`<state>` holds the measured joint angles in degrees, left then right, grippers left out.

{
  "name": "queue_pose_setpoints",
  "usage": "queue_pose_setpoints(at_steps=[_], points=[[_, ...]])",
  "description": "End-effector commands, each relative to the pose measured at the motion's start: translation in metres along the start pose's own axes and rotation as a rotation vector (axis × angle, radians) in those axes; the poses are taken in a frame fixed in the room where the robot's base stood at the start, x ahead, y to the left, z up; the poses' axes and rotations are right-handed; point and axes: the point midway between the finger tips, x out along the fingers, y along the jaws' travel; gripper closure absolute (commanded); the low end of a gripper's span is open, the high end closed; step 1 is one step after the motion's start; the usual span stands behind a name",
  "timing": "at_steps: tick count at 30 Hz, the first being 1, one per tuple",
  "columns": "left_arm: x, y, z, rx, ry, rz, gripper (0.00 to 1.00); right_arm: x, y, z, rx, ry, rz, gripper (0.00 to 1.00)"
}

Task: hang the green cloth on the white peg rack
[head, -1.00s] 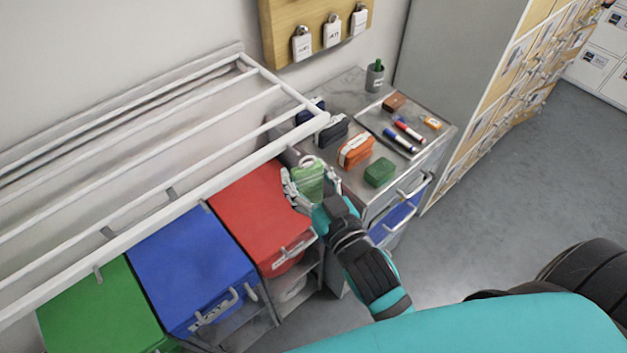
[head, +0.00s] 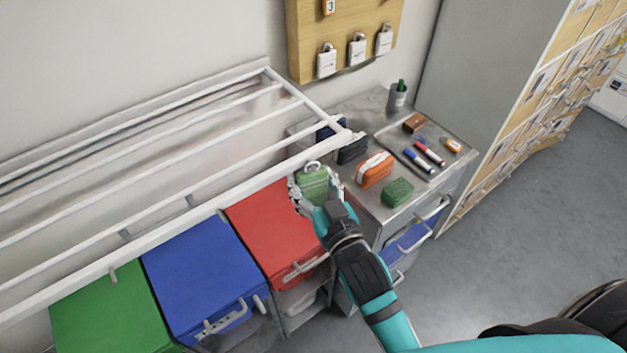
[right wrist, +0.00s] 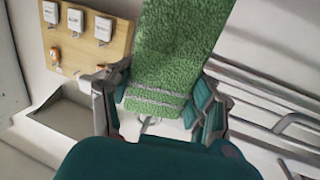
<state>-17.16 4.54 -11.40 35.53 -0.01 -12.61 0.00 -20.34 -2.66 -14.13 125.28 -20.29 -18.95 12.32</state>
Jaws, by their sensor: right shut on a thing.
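The green cloth (head: 315,188) is a folded textured piece with a white loop at its top. My right gripper (head: 312,198) is shut on it and holds it up in front of the white peg rack's front rail, near its right end. In the right wrist view the cloth (right wrist: 178,45) stands between the two fingers (right wrist: 160,100) and hides part of the background. The white peg rack (head: 165,212) runs along the wall at the left, with several short grey pegs on its front rail. The cloth looks close to the rail; I cannot tell whether they touch. My left gripper is out of view.
Green (head: 108,315), blue (head: 200,270) and red (head: 270,230) bins stand below the rack. A metal cabinet (head: 375,212) at right bears an orange pouch (head: 375,169), a green block (head: 397,192) and a tray of pens. A padlock board (head: 345,20) hangs behind.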

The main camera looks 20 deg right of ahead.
Motion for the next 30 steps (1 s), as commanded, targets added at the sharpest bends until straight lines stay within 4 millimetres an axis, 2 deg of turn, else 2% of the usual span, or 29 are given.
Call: queue_pose_setpoints(at_steps=[13, 14, 20, 30], points=[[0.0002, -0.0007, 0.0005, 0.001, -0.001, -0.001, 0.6, 0.0, 0.0002, -0.0001, 0.0, 0.001, 0.0, 0.7], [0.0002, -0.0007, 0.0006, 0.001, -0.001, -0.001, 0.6, 0.0, 0.0002, -0.0001, 0.0, 0.001, 0.0, 0.43], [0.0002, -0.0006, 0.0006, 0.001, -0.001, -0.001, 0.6, -0.0001, 0.0002, 0.0, 0.0, 0.0, 0.0, 0.17], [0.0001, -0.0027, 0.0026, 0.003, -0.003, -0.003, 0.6, -0.0033, 0.0001, 0.0009, 0.0, -0.002, 0.0, 0.16]])
